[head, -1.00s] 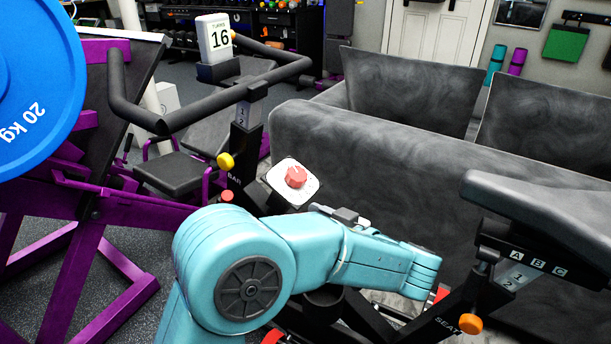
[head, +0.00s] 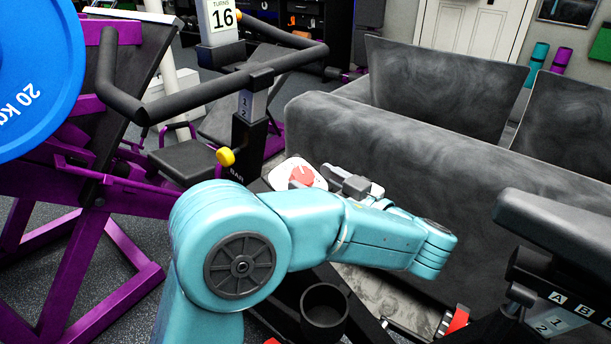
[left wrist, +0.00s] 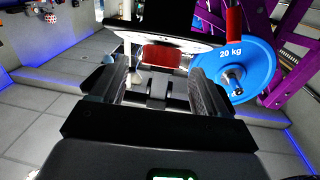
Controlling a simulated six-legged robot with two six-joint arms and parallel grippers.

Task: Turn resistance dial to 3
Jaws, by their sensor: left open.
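The red resistance dial (head: 302,176) sits on a white plate (head: 284,172) on the exercise bike's frame, below the handlebar. My arm partly covers the plate, and its number marks are not readable. My left gripper (head: 335,178) is right beside the dial, on its right in the head view. In the left wrist view the red dial (left wrist: 161,56) shows ahead between the two spread fingertips of my left gripper (left wrist: 155,68). The fingers are open, with space visible on both sides of the dial; I cannot tell whether they touch it. My right gripper is not in view.
A white sign reading "TURNS 16" (head: 217,22) stands behind the black handlebar (head: 200,90). A grey sofa (head: 400,165) is close on the right. The bike seat (head: 560,225) is at right. A blue 20 kg plate (head: 35,75) on a purple rack is at left.

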